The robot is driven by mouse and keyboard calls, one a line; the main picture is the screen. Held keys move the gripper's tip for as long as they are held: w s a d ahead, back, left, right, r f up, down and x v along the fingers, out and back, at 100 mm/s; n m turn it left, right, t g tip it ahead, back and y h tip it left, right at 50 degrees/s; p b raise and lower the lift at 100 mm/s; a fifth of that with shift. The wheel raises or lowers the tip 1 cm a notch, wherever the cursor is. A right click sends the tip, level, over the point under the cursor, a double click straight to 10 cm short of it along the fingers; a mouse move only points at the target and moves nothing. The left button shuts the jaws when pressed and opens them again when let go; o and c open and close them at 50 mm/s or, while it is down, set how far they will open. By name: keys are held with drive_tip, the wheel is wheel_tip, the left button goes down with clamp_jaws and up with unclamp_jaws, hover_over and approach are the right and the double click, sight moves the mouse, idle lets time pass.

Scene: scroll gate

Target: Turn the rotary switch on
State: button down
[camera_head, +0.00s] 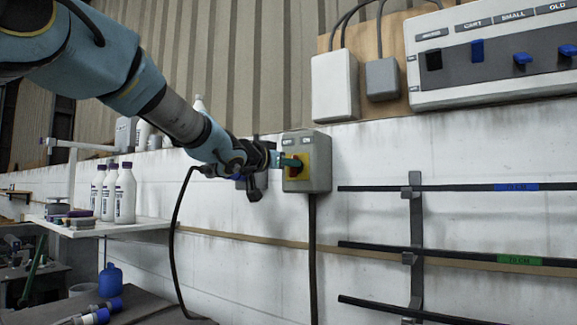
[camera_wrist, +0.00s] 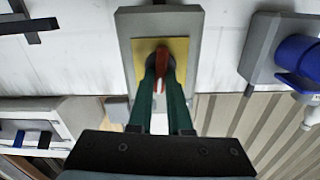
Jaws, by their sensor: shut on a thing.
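The rotary switch is a grey box (camera_head: 318,178) with a yellow plate (camera_head: 305,170) on the white wall. It also shows in the wrist view, with its yellow plate (camera_wrist: 180,48) and a red knob (camera_wrist: 162,62) in the middle. My gripper (camera_head: 297,162) reaches it from the left in the head view. In the wrist view its two green fingers (camera_wrist: 161,82) are closed on the red knob, one on each side. The knob looks lined up with the fingers.
A blue socket (camera_wrist: 298,55) is beside the switch box in the wrist view. A black cable (camera_head: 312,255) runs down from the box. A rack with black bars (camera_head: 415,245) stands to the right. A shelf (camera_head: 115,228) with white bottles (camera_head: 125,195) is at the left.

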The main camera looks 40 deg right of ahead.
drive_tip(key=m+b, duration=0.1)
drive_tip(key=m, duration=0.5)
drive_tip(key=shift+s+f+m+b, duration=0.2)
drive_tip(key=shift+m+b, duration=0.1)
drive_tip(key=shift+b, duration=0.1)
idle(0.3)
drive_tip(key=c, duration=0.8)
unclamp_jaws()
drive_tip(key=shift+r, duration=0.1)
drive_tip(key=shift+c, duration=0.2)
drive_tip(key=b+v, duration=0.1)
drive_tip(key=v, duration=0.9)
drive_tip(key=shift+a, duration=0.35)
